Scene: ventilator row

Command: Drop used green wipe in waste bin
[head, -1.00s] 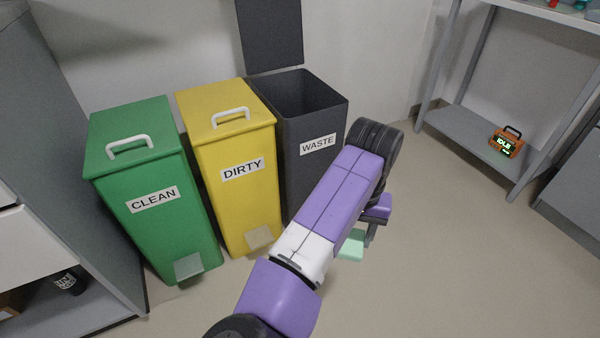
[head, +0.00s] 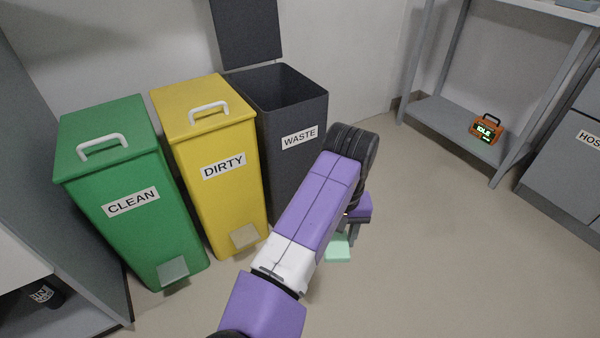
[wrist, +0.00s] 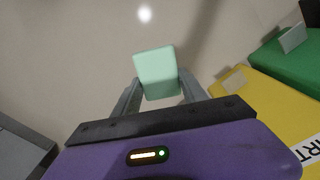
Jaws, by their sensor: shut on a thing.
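The pale green wipe (wrist: 157,72) is a small block between the two fingers of my gripper (wrist: 158,88) in the wrist view. My gripper is shut on it and holds it over bare floor. In the head view the wipe (head: 338,248) shows below my arm, and the gripper (head: 347,236) is partly hidden by my wrist. The dark grey waste bin (head: 296,160), labelled WASTE, stands behind and left of my gripper. Its lid (head: 246,30) is up and its top is open. My arm hides part of its lower right side.
The yellow DIRTY bin (head: 213,190) and green CLEAN bin (head: 130,220) stand left of the waste bin, lids closed. A grey shelf rack (head: 455,125) at the right bears an orange device (head: 486,130). A grey cabinet (head: 560,165) stands far right. Floor between is clear.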

